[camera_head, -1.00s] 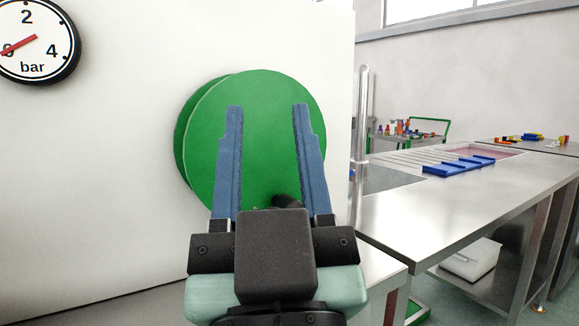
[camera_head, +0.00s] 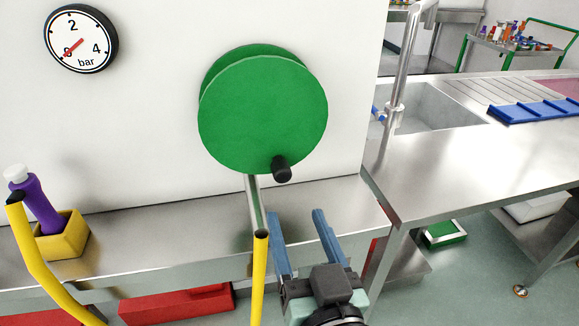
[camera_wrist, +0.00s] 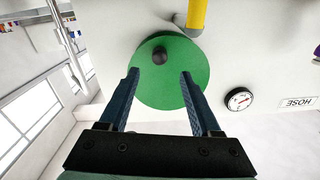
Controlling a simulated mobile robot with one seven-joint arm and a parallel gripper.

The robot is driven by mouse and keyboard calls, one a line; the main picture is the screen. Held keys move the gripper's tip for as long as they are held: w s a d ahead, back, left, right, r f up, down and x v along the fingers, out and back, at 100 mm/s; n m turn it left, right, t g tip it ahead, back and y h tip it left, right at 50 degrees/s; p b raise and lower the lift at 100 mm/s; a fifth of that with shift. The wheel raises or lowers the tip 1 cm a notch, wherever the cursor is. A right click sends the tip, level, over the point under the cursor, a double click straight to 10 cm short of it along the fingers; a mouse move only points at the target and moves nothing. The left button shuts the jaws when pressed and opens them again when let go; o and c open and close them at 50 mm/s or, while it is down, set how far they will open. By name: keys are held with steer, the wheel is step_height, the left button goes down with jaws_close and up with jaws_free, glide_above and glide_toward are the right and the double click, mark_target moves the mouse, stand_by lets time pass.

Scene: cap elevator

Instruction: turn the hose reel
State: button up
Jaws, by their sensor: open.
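The hose reel is a green round disc (camera_head: 262,110) on the white wall panel, with a second green disc behind it. A black knob handle (camera_head: 282,169) sticks out near its lower edge, slightly right of centre. My gripper (camera_head: 297,214) is open and empty, below and in front of the reel in the head view. In the wrist view the reel (camera_wrist: 172,85) lies beyond my open fingers (camera_wrist: 160,75), and the black handle (camera_wrist: 160,56) shows past the fingertips, apart from them.
A yellow curved tube (camera_head: 45,265) and a purple bottle (camera_head: 40,205) in a yellow holder (camera_head: 65,238) stand at left. A pressure gauge (camera_head: 82,38) is on the wall. A steel sink bench (camera_head: 470,160) stands at right.

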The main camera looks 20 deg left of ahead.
mark_target(283, 180)
steer(key=p+x, duration=0.1)
steer(key=x, duration=0.9)
steer(key=shift+w+a, duration=0.25)
steer(key=shift+w, duration=0.05)
jaws_close()
stand_by(0.9)
